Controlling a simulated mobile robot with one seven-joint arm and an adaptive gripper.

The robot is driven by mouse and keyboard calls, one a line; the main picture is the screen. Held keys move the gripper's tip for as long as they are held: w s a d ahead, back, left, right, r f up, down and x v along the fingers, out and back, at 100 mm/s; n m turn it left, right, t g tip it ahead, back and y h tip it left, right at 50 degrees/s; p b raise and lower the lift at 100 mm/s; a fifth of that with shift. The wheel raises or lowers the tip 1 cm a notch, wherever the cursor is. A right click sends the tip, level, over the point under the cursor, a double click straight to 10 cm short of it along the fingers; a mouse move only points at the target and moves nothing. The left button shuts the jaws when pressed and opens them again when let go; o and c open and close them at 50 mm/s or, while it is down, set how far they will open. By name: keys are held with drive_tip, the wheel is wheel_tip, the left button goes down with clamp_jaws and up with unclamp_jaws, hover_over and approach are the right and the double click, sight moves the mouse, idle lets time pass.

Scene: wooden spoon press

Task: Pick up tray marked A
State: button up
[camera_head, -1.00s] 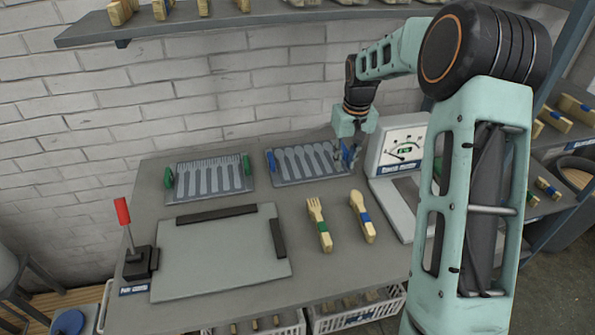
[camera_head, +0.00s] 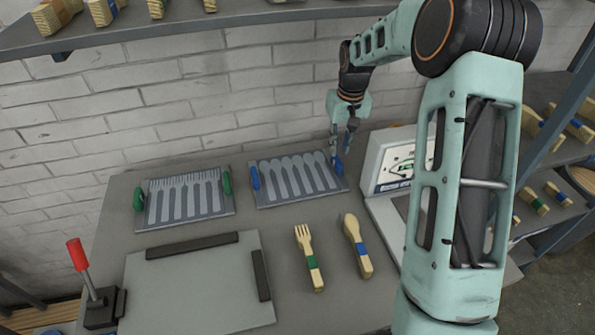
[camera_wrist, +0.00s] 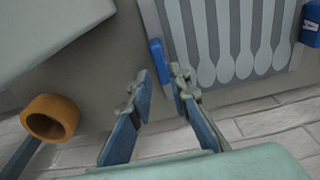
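Two grey trays lie side by side on the table. The left one (camera_head: 158,221) has fork-shaped slots and green handles. The right one (camera_head: 264,200) has spoon-shaped slots and blue handles, and also shows in the wrist view (camera_wrist: 292,76). I cannot read a letter A on either. My gripper (camera_head: 342,151) is open and empty by the right-hand handle (camera_head: 339,165) of the spoon tray. In the wrist view, this blue handle (camera_wrist: 157,58) lies just beyond the gap between my fingertips (camera_wrist: 162,75); I see no contact.
A wooden fork (camera_head: 308,258) and spoon (camera_head: 357,246) lie in front. A grey plate (camera_head: 195,295) and red lever (camera_head: 77,254) are at front left. The brick wall (camera_head: 200,95) is behind; a shelf (camera_head: 250,15) hangs above.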

sight(337, 158)
drive_tip(key=f, duration=0.5)
drive_tip(key=shift+w+a+f, duration=0.15)
drive_tip(key=shift+w+f, duration=0.1)
drive_tip(key=shift+f, duration=0.05)
clamp_jaws()
